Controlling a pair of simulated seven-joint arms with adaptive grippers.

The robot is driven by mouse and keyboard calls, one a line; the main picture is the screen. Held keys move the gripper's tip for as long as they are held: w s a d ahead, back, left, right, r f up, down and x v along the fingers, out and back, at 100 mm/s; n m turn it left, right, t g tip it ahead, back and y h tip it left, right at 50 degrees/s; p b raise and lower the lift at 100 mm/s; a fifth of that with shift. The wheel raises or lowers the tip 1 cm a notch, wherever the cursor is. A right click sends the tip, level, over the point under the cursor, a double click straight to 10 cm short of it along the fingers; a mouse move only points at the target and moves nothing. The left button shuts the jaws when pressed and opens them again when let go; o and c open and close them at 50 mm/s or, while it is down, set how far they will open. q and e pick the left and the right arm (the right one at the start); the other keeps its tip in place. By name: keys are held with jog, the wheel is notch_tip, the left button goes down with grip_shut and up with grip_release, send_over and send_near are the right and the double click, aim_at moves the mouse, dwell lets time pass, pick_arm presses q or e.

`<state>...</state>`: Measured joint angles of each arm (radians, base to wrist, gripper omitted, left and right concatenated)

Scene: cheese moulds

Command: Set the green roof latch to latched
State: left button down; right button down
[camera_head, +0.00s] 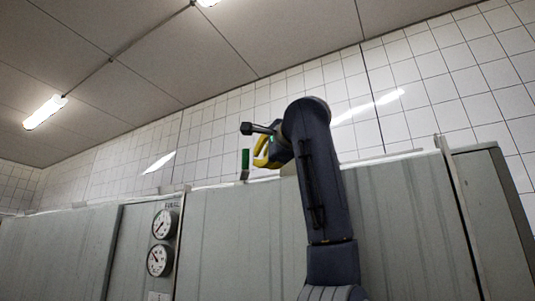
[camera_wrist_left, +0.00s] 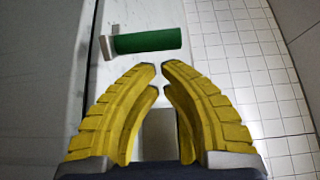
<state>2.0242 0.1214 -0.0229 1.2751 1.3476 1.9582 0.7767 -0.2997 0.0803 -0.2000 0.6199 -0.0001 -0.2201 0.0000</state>
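The green roof latch (camera_head: 245,158) stands up above the top edge of the grey-green cabinet in the head view, on a small pale bracket (camera_head: 244,175). In the left wrist view the latch (camera_wrist_left: 148,41) is a green bar lying across the picture, its left end at the metal bracket (camera_wrist_left: 106,46). My left gripper (camera_head: 259,156) is just right of the latch in the head view. In the left wrist view its yellow fingertips (camera_wrist_left: 159,70) nearly meet, below the latch and apart from it, with nothing gripped. My right gripper is not in view.
The cabinet front (camera_head: 240,240) fills the lower head view, with two round gauges (camera_head: 164,224) at left. Upright metal posts rise along it. A white tiled wall (camera_head: 340,90) stands behind. Open space lies above the roof. A pale block (camera_wrist_left: 158,135) shows between my fingers.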

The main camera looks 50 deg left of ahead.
pick_arm(q)
jog(key=shift+x, duration=1.05)
